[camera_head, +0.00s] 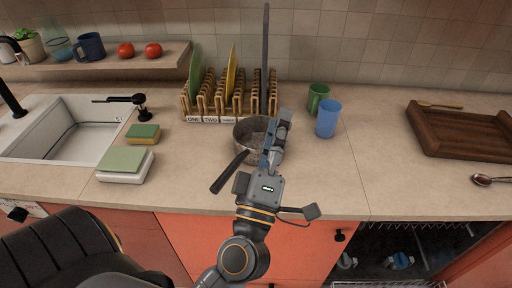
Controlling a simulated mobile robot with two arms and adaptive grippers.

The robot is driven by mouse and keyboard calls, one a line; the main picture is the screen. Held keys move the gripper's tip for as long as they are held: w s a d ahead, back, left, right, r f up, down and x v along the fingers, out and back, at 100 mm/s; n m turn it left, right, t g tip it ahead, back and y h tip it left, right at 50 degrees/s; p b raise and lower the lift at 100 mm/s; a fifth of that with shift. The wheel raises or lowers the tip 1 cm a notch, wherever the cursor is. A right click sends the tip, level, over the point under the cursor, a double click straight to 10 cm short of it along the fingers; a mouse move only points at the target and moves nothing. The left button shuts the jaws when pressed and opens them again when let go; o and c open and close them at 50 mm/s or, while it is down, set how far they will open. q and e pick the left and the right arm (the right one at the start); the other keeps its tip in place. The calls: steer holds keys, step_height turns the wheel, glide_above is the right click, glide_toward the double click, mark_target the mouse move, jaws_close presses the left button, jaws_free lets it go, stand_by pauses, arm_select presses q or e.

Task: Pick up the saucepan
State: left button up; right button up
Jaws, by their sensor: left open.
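The saucepan (245,131) is a round grey pan on the countertop, just in front of the wooden plate rack. Its black handle (230,172) points toward the front left. My left gripper (276,138) is open and reaches in from the front. It lies over the pan's right side and hides that part of the rim. I cannot tell whether a finger touches the pan. My right gripper is not in view.
The plate rack (204,105) with upright plates stands behind the pan. A green cup (318,96) and a blue cup (328,118) stand to the right. Sponges (125,163) and a sink (75,145) are left. The counter is clear between the cups and the wooden tray (455,130).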

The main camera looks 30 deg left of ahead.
arm_select(q)
steer(key=a+f+n+g+y, duration=0.4)
steer(key=a+f+n+g, duration=0.1)
steer(key=f+n+g, duration=0.1)
steer(key=n+g+h, duration=0.2)
steer(key=g, duration=0.4)
glide_toward(247, 154)
steer(key=x, duration=0.2)
steer(key=p+x, duration=0.1)
steer(key=x, duration=0.1)
steer(key=shift+s+a+r, duration=0.1)
steer(key=shift+a+r, duration=0.1)
steer(key=shift+r, duration=0.1)
steer(key=shift+f+p+x, duration=0.1)
steer(key=shift+p+x, duration=0.2)
steer(key=shift+x, duration=1.05)
steer(key=shift+f+p+x, duration=0.15)
steer(key=shift+p+x, duration=0.15)
steer(key=shift+x, duration=1.1)
steer(key=shift+d, duration=0.25)
steer(key=shift+c, duration=0.7)
jaws_close()
steer(key=shift+r, duration=0.2)
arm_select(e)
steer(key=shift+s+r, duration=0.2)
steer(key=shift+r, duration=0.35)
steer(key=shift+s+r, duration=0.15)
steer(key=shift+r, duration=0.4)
